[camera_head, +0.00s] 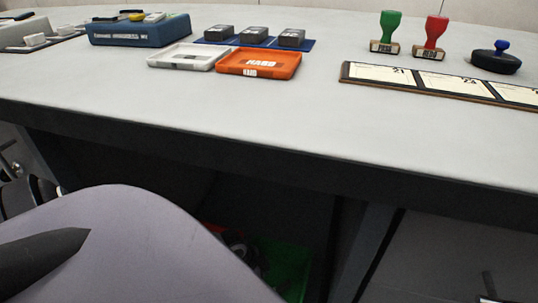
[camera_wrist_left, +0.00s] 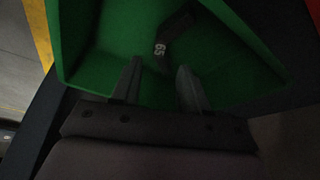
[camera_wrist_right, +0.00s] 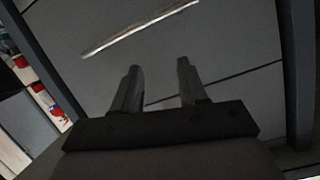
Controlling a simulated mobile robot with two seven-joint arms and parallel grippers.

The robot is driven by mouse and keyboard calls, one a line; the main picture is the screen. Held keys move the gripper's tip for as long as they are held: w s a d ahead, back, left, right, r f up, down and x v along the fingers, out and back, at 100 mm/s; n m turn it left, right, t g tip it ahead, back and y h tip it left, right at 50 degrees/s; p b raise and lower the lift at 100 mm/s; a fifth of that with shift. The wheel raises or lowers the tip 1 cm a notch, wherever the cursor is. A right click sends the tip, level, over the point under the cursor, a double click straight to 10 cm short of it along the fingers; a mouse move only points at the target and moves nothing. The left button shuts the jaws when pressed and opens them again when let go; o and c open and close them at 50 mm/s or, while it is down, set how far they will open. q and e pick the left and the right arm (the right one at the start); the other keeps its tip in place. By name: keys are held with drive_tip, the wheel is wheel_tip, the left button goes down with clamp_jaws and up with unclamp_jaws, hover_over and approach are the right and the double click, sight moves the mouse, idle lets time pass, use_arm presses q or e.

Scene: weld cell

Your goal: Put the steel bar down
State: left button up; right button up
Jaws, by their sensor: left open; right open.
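In the left wrist view, a dark piece marked 65 (camera_wrist_left: 174,38) lies tilted in a green bin (camera_wrist_left: 110,30); I cannot tell whether it is the steel bar. My left gripper (camera_wrist_left: 160,78) is open over the bin, its fingers apart and pointing toward the piece, with nothing between them. The green bin also shows under the table in the head view (camera_head: 290,272), partly hidden by my arm. My right gripper (camera_wrist_right: 160,70) is open and empty before a grey surface. No bar is clearly visible in either gripper.
The table (camera_head: 200,105) carries a white tray (camera_head: 185,57), an orange tray (camera_head: 260,64), a blue box (camera_head: 138,31), dark blocks (camera_head: 255,35), a green stamp (camera_head: 387,32), a red stamp (camera_head: 432,38) and a card board (camera_head: 440,82). Its front is clear.

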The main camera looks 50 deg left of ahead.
use_arm(q)
drive_tip(key=p+v, duration=0.2)
drive_tip(key=v, duration=0.5)
drive_tip(key=shift+p, duration=0.4)
use_arm(e)
drive_tip(key=shift+a+r+g, duration=0.15)
drive_tip(key=shift+r+g, duration=0.1)
drive_tip(key=shift+g, duration=0.15)
